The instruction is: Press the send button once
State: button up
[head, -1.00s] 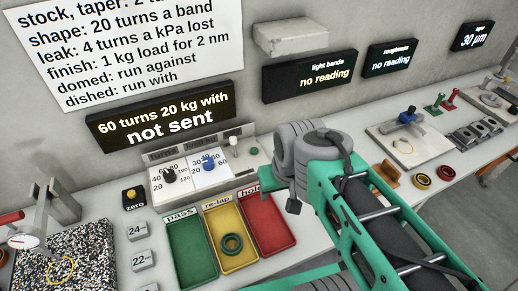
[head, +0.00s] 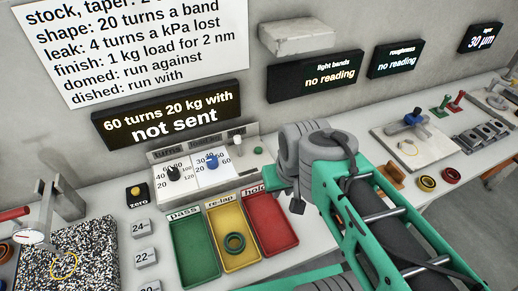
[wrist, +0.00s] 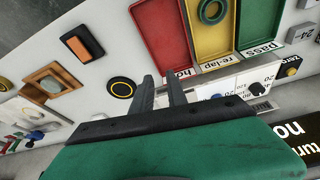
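The control panel (head: 205,163) stands against the wall with a black knob (head: 174,173), a blue knob (head: 212,161) and a white toggle (head: 238,142). A small green button (head: 258,150) sits at its right end; its label is too small to read. The display (head: 170,115) above reads "60 turns 20 kg with" and "not sent". My gripper (wrist: 160,77) shows in the wrist view as two dark fingers with a clear, empty gap between them. They are beside the red tray, near the panel's end. The button is not visible in the wrist view, and my arm hides the fingertips in the head view.
Green (head: 194,250), yellow (head: 233,240) and red (head: 270,222) trays lie in front of the panel; a dark green ring (head: 235,243) is in the yellow one. A zero button (head: 137,193) is at left. A black disc with a yellow ring (wrist: 122,87) lies near my fingers.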

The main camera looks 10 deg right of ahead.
grip_shut()
dwell(1.0)
